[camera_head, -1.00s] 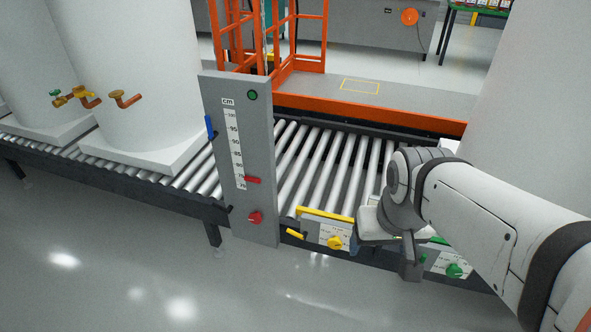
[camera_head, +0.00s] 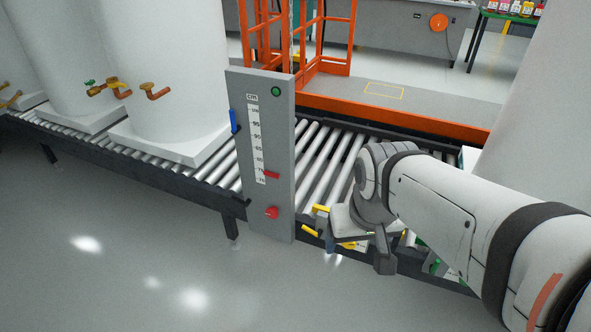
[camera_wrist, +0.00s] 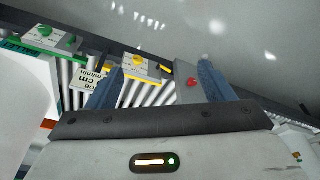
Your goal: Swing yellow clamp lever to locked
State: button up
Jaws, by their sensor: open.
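The yellow clamp lever (camera_head: 310,231) shows in the head view as a short yellow bar, tilted, at the conveyor's front edge just right of the grey gauge panel. In the wrist view a yellow bar (camera_wrist: 166,67) sticks out at the right end of a pale plate that carries a yellow knob (camera_wrist: 137,60). In the head view my gripper covers most of the yellow-knob plate. Whether a finger touches the lever I cannot tell.
The upright gauge panel (camera_head: 258,205) with a red knob (camera_head: 271,213) stands close left of my gripper. A green-marked plate (camera_wrist: 45,38) lies on the other side. White tanks (camera_head: 178,70) stand on the roller conveyor (camera_head: 318,165). The floor in front is clear.

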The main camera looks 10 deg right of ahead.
aim_at(318, 235)
jog(key=k, duration=1.2)
jog(key=u, duration=0.65)
jog(key=i, duration=1.55)
jog(key=u, duration=0.05)
